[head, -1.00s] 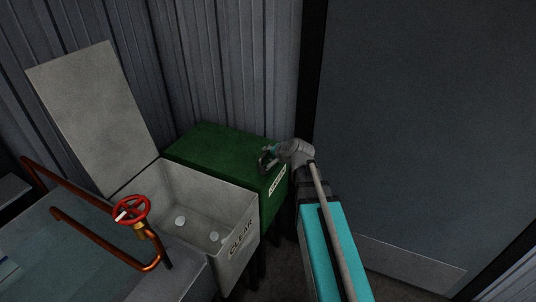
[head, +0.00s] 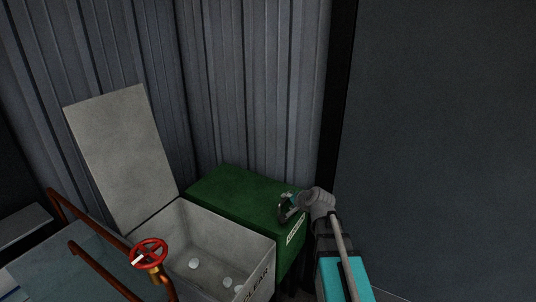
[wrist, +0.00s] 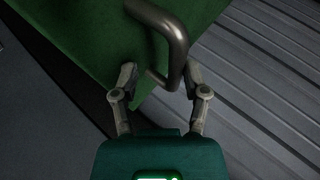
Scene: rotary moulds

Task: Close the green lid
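The green lid (head: 230,196) lies flat on top of the green bin (head: 290,254) in the head view, and no gap shows under it. My gripper (head: 287,208) is at the lid's right front edge, above the white label. In the wrist view my gripper (wrist: 160,78) has its two fingers apart, with a bent metal handle (wrist: 174,38) reaching between their tips. The right finger is close to the handle; I cannot tell if they touch. The green surface (wrist: 80,40) fills the upper left of that view.
A grey bin (head: 223,225) marked CLEAR stands open to the left, with several pale round pieces inside and its grey lid (head: 125,150) raised. A red valve wheel (head: 150,253) on copper pipes is in front. A corrugated wall (head: 255,90) is behind; a dark panel (head: 440,150) is right.

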